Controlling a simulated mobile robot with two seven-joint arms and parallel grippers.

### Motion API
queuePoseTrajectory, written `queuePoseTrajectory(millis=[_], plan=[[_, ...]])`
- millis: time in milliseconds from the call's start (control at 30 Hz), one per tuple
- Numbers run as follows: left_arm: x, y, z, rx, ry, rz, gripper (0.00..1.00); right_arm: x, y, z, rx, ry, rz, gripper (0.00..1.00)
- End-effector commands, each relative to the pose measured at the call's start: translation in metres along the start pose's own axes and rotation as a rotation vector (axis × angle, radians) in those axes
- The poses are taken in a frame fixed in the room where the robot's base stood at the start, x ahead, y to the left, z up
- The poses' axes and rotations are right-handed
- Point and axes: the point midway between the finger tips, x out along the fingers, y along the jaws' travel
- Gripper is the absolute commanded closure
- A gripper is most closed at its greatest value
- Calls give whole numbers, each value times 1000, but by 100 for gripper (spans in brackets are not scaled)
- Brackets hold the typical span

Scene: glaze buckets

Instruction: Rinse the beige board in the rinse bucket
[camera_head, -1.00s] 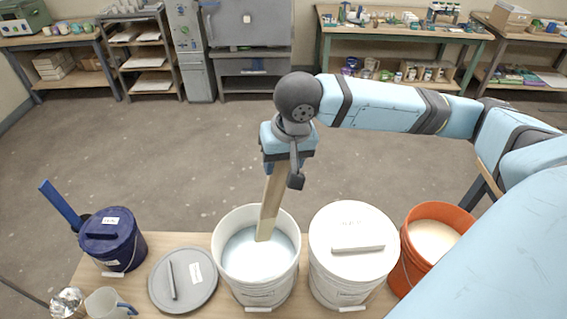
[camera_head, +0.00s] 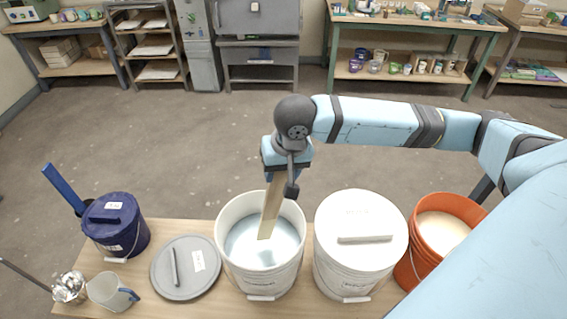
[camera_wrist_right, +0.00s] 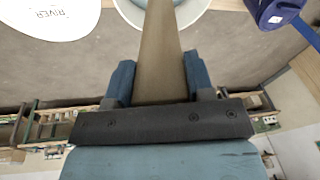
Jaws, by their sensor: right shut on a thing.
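The beige board (camera_head: 272,205) is held upright, slightly tilted, by my right gripper (camera_head: 279,176), with its lower end inside the open white bucket (camera_head: 262,279) of pale bluish liquid. The board's lower end meets the liquid; I cannot tell how deep it goes. In the right wrist view the board (camera_wrist_right: 160,60) runs away from between the two blue fingers of my right gripper (camera_wrist_right: 160,82), which are shut on it. The bucket's rim (camera_wrist_right: 190,22) shows behind the board there. My left gripper is not in view.
A lidded white bucket (camera_head: 358,265) and an orange bucket (camera_head: 425,262) stand to the right. A grey lid (camera_head: 185,283), a lidded navy bucket (camera_head: 122,240), a clear jug (camera_head: 106,291) and a metal whisk (camera_head: 68,288) are on the left. Open floor lies behind the table.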

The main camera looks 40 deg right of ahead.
Motion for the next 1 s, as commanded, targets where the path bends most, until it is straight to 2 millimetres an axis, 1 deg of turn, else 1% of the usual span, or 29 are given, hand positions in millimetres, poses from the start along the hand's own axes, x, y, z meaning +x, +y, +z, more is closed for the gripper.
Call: queuePoseTrajectory(millis=[100,1000], plan=[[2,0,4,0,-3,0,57,14,0,1,0,-2,0,84],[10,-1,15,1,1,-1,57,103,0,1,0,-1,-1,84]])
